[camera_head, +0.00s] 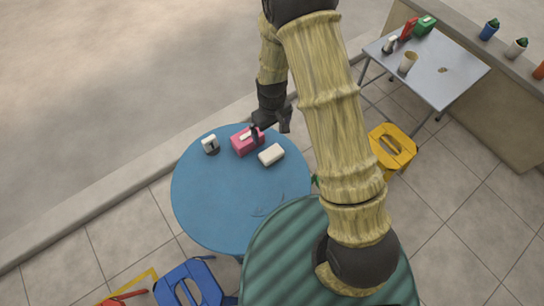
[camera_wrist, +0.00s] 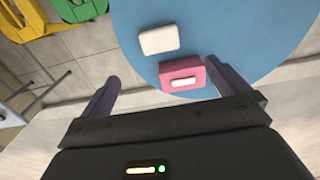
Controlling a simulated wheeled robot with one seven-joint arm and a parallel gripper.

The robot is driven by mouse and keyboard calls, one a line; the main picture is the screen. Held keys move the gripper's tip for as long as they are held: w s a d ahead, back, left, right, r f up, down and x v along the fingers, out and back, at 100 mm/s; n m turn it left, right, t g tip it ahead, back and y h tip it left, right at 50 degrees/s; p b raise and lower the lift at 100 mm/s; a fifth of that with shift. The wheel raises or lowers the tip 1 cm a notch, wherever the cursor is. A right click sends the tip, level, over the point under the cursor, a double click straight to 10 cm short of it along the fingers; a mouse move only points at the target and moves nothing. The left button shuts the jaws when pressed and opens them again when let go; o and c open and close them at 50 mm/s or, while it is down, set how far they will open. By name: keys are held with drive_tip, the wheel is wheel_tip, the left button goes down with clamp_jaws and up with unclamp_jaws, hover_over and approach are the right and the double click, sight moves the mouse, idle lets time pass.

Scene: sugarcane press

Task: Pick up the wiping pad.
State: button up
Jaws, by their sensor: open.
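The wiping pad looks to be the white rounded block (camera_head: 271,155) lying flat on the blue round table (camera_head: 215,205), near its right edge. It also shows in the wrist view (camera_wrist: 159,39), beyond the pink box and a little left of the middle. My gripper (camera_head: 271,126) hangs at the table's far edge, by the pink box and apart from the pad. In the wrist view its two fingers (camera_wrist: 162,70) are spread wide, with nothing between them but the view of the pink box further off.
The pink box (camera_head: 247,142) with a white top patch stands beside the pad. A small white-and-dark holder (camera_head: 210,144) is to its left. Yellow (camera_head: 391,148) and blue (camera_head: 190,284) stools flank the table. A grey table (camera_head: 428,75) holds several items.

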drive_tip(key=b, duration=0.1)
approach(271, 152)
drive_tip(key=f, duration=0.3)
drive_tip(key=s+f, duration=0.1)
drive_tip(key=f, duration=0.1)
drive_tip(key=shift+d, duration=0.1)
drive_tip(key=shift+w+f+b, duration=0.2)
drive_tip(key=shift+f+b, duration=0.1)
drive_tip(key=shift+f, duration=1.05)
drive_tip(key=shift+w+f+b, duration=0.2)
drive_tip(key=shift+f+b, duration=0.05)
drive_tip(key=shift+f, duration=1.05)
drive_tip(key=c, duration=0.9)
drive_tip(key=shift+r, duration=0.1)
